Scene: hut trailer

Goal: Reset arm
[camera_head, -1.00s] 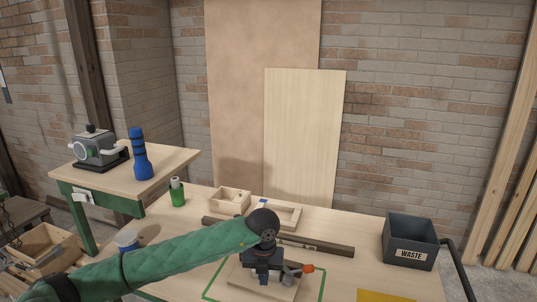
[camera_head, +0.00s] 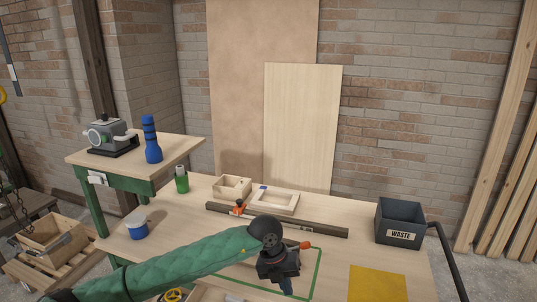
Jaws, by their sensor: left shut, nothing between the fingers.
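My left arm, in a green sleeve, reaches in from the lower left of the head view. Its dark gripper (camera_head: 286,286) is shut and empty, pointing down over the front part of the workbench (camera_head: 375,262). The fingertips are near the bottom edge and partly hard to see. A small orange-tipped item (camera_head: 305,245) shows just right of the wrist; its lower part is hidden behind the gripper. My right gripper is not in view.
A dark wooden bar (camera_head: 320,229) with an orange-handled clamp (camera_head: 239,207) lies behind the gripper. The waste bin (camera_head: 400,222) stands right, a yellow sheet (camera_head: 377,284) in front. A blue tub (camera_head: 136,229) and green cup (camera_head: 182,183) stand left.

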